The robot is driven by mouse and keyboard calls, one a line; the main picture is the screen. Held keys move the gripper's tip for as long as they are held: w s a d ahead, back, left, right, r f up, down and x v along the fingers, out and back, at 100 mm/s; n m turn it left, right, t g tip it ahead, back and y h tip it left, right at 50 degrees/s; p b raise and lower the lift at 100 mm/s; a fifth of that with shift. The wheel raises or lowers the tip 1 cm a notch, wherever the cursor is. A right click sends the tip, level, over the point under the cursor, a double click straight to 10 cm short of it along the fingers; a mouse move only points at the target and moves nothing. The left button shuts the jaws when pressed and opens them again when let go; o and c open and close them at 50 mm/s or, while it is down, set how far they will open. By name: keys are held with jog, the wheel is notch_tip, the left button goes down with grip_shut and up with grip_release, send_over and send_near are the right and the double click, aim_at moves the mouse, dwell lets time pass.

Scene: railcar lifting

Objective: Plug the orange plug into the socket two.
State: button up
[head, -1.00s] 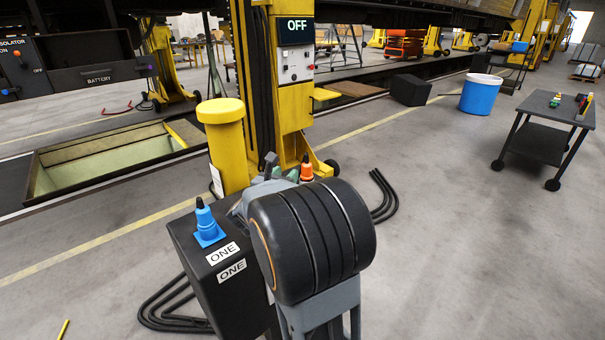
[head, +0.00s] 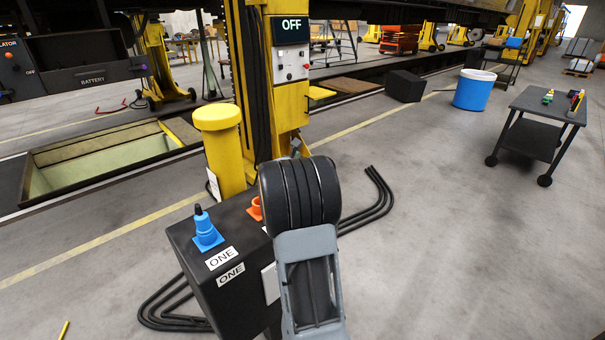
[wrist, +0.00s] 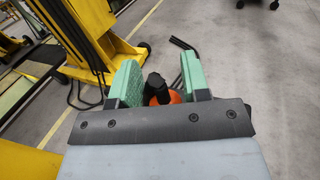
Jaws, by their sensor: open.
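An orange plug with a black top (wrist: 157,90) shows in the wrist view between the two green fingers of my gripper (wrist: 159,77). The fingers stand apart on either side of it; I cannot tell whether either touches it.
A blue plug (head: 203,225) stands upright at the box's left end, by labels reading ONE. A yellow post (head: 222,155) and a yellow lifting column (head: 290,95) reading OFF rise behind the box. Black cables (head: 372,205) lie on the floor. A dark cart (head: 535,120) stands right.

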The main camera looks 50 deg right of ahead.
jog(key=shift+w+d, duration=0.2)
jog(key=shift+d, duration=0.45)
grip_shut()
